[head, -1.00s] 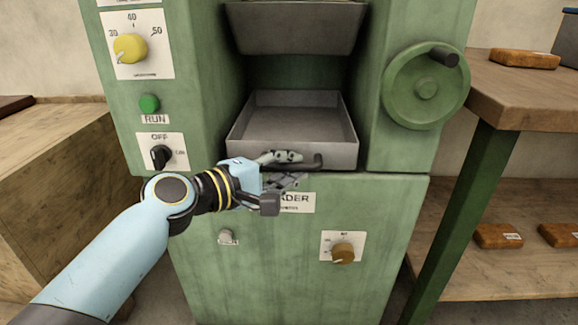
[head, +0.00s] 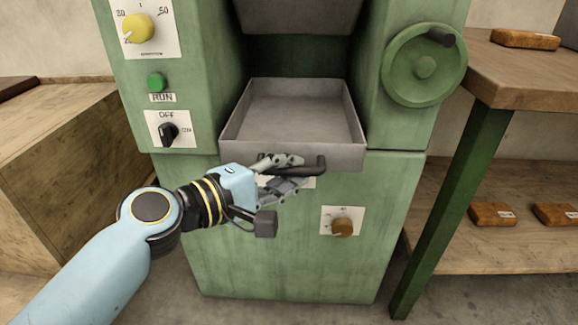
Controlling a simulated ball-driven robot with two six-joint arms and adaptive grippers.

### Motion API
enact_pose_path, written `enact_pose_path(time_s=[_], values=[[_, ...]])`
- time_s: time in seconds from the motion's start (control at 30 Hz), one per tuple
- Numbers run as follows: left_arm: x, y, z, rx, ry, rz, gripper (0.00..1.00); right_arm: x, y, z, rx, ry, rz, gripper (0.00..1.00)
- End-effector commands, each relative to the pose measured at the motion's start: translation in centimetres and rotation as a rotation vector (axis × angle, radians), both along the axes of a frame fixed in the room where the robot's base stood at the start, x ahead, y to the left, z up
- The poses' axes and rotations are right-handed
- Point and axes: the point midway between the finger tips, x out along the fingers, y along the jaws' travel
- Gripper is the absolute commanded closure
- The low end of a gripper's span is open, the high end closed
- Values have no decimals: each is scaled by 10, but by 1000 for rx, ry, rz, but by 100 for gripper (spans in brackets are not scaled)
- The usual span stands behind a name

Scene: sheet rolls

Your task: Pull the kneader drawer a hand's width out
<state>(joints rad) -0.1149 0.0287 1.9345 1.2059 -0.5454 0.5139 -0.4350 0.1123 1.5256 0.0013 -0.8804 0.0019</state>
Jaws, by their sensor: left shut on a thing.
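The grey metal kneader drawer (head: 305,104) sits in the opening of the green kneader (head: 290,235) and sticks out past its front face. It looks empty. A dark bar handle (head: 312,166) is on the drawer's front wall. My left gripper (head: 288,172) comes from the left and is shut on the handle; its fingers cover the handle's left part. The right gripper is not in view.
A green handwheel (head: 424,66) is on the kneader's right side. A yellow dial (head: 138,28), a green RUN button (head: 155,83) and a black OFF/ON switch (head: 168,132) are at left. A wooden table (head: 530,75) stands close at right. The floor before the kneader is clear.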

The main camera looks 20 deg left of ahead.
Motion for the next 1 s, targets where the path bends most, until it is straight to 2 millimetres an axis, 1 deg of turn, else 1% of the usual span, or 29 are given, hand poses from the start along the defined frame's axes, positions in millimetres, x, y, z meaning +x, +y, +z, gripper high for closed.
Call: enact_pose_path(time_s=[0.03, 0.2, 0.47, 0.57, 0.67, 0.9, 1.0], values=[[1, 0, 3, -4, -4, 2, 84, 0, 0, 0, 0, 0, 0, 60], [1, 0, 2, -3, -3, 2, 62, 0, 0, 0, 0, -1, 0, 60], [0, 1, 1, -1, -2, 1, 62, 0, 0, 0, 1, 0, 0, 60], [-5, 4, 1, 1, 0, 1, 62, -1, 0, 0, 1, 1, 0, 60], [-19, 11, 2, 3, 1, 0, 62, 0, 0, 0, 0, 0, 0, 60], [-67, 38, 10, 4, 2, -2, 62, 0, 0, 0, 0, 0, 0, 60], [-83, 47, 13, 2, 2, -3, 62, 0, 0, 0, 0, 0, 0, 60]])
